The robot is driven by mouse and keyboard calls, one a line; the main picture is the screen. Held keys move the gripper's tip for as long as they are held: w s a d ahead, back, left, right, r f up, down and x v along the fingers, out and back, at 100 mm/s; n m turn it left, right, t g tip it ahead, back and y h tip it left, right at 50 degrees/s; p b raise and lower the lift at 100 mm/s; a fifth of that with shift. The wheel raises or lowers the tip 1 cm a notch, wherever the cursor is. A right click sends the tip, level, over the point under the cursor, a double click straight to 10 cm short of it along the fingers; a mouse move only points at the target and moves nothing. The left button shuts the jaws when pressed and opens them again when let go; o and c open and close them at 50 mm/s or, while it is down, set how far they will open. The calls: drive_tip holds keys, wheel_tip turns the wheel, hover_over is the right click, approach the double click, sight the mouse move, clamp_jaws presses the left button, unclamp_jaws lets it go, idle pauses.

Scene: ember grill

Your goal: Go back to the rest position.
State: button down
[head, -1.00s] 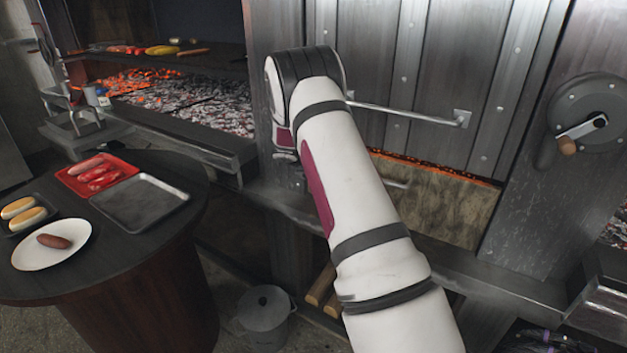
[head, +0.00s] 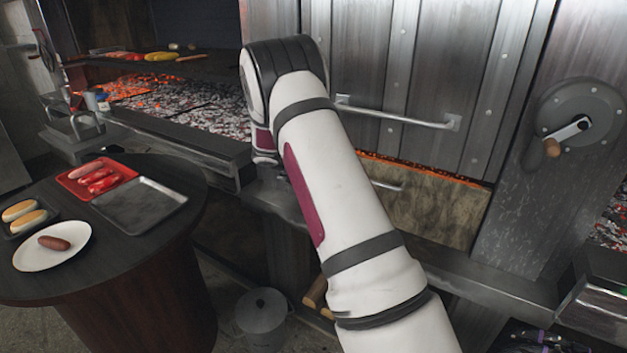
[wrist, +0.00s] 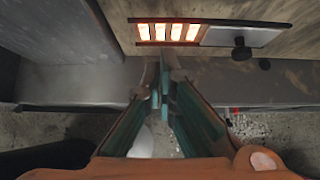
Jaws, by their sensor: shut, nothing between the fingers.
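My gripper (wrist: 164,85) shows in the wrist view, with its greenish fingers together and nothing between them. It hangs in front of a grey ledge (wrist: 80,85), below a panel with a glowing slotted vent (wrist: 168,32). In the head view my white arm stands in front of the grill, and my gripper is hidden behind it.
A round dark table (head: 150,240) at left holds a red tray (head: 127,163) of sausages, an empty metal tray (head: 140,205), a plate (head: 30,258) with one sausage, and buns. Glowing coals (head: 205,118) lie behind. A metal door (head: 440,60) with a bar handle (head: 395,117) stands near my arm. A lidded bin (head: 262,315) stands on the floor.

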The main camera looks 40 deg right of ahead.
drive_tip(key=v, duration=0.7)
drive_tip(key=shift+f, duration=0.2)
drive_tip(key=s+a+r+m+y+p, duration=0.2)
drive_tip(key=s+a+r+m, duration=0.4)
drive_tip(key=s+r, duration=0.4)
drive_tip(key=s+a+r+m+y+p, duration=0.1)
drive_tip(key=s+a+r+m+p, duration=0.1)
drive_tip(key=s+a+r+m, duration=0.65)
drive_tip(key=s+a+r+m+y+p, duration=0.1)
drive_tip(key=s+a, duration=0.3)
drive_tip(key=s, duration=0.4)
drive_tip(key=s+a+r+m+y+p, duration=0.1)
drive_tip(key=s+a+r+m+y, duration=0.1)
drive_tip(key=s, duration=0.7)
drive_tip(key=s+a+r+m+t+y+p, duration=0.1)
drive_tip(key=s+a+r+m+y+p, duration=0.1)
drive_tip(key=s+a, duration=0.5)
drive_tip(key=s+r+m, duration=0.1)
drive_tip(key=s+m, duration=0.1)
drive_tip(key=shift+s+a, duration=0.25)
drive_tip(key=shift+a, duration=0.15)
drive_tip(key=shift+m, duration=0.25)
